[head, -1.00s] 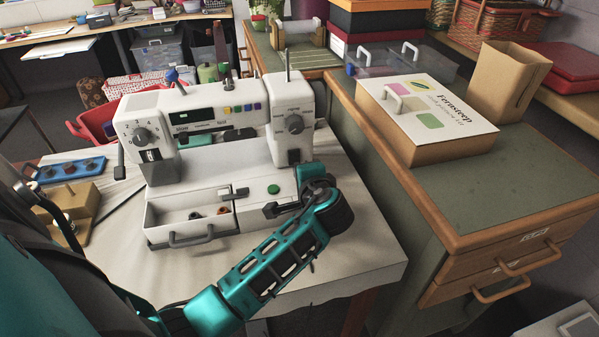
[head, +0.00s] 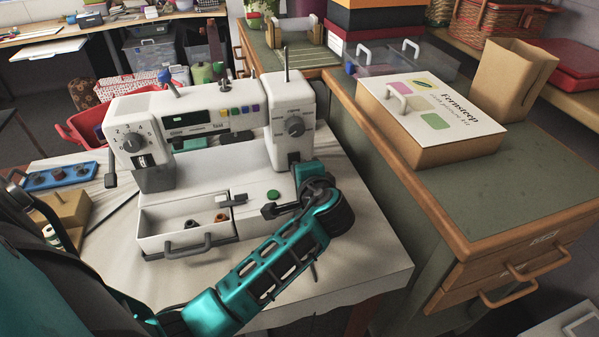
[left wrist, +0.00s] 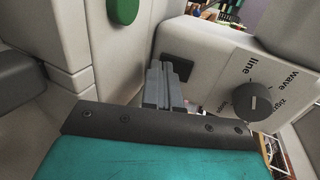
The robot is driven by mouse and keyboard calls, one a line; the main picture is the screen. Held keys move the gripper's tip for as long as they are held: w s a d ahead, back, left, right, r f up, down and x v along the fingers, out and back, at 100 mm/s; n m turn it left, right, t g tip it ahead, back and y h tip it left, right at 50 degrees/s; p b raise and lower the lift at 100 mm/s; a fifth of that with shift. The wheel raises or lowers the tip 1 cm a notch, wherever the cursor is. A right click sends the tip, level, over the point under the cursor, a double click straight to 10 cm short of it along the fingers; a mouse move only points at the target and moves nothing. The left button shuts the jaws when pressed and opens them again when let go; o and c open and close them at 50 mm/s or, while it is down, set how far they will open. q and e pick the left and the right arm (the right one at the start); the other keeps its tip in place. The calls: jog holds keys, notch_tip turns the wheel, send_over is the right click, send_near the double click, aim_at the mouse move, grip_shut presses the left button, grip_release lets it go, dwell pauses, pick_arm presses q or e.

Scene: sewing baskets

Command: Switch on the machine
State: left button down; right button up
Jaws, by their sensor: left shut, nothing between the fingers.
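The white sewing machine (head: 215,120) stands on a pale table. A round green button (head: 273,194) sits on its base; it shows at the top of the left wrist view (left wrist: 123,9). The right column carries a grey dial (head: 294,126), large in the left wrist view (left wrist: 253,102), with a small dark rectangle (left wrist: 178,68) beside it. My right gripper is not in view.
An open white drawer (head: 185,228) with small spools juts from the machine's front. A blue tray (head: 62,176) and a wooden stand (head: 68,212) lie left. A green-topped cabinet (head: 470,190) with a cardboard box (head: 430,150) is at right. The front table area is clear.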

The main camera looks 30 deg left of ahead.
pick_arm(q)
jog(key=shift+w+a+f+y, duration=0.1)
jog(key=shift+a+f+y, duration=0.1)
jog(key=shift+y, duration=0.1)
jog(key=shift+r, duration=0.15)
jog(key=shift+r+p, duration=0.9)
jog(key=shift+p, duration=0.05)
